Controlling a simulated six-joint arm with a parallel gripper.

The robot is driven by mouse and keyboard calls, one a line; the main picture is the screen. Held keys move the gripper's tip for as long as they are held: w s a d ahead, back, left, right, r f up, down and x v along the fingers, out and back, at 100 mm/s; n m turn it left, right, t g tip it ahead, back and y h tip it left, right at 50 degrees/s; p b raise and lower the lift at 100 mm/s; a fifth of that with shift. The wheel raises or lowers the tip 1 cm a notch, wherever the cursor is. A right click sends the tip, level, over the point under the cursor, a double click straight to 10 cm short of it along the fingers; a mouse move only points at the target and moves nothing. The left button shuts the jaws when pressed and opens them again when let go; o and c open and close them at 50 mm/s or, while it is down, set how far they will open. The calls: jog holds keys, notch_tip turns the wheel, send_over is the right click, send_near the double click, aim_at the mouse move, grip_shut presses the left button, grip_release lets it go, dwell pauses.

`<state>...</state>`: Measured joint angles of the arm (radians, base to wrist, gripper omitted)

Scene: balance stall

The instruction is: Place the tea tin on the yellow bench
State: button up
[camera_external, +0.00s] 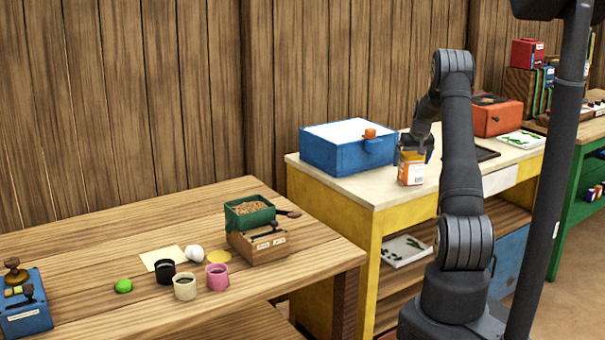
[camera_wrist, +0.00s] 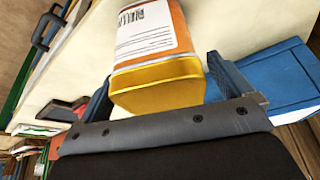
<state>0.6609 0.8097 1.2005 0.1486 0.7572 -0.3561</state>
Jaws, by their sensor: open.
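The tea tin (camera_external: 411,171), orange with a white label, stands upright on the pale top of the yellow bench (camera_external: 362,186), near its front edge. My gripper (camera_external: 413,155) is just above and around the tin's upper part. In the wrist view the tin (camera_wrist: 152,50) shows its barcode label and yellow lid. The fingers of my gripper (camera_wrist: 168,88) are spread on either side of the lid, with a visible gap at the right finger. Whether the left finger touches the tin is hard to tell.
A blue box (camera_external: 345,150) with an orange knob stands on the bench left of the tin. An orange box (camera_external: 496,117), a dark tray (camera_external: 484,154) and a white card (camera_external: 521,140) lie to the right. A wooden table (camera_external: 110,235) with cups and a scale stands at left.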

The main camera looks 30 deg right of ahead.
aim_at(412, 153)
jog(key=v, duration=1.1)
jog(key=shift+s+r, duration=0.25)
jog(key=shift+r, duration=0.1)
jog(key=shift+a, duration=0.1)
jog(key=x, duration=1.2)
jog(key=shift+w+f, duration=0.1)
jog(key=shift+w, duration=0.05)
jog(key=shift+r, duration=1.75)
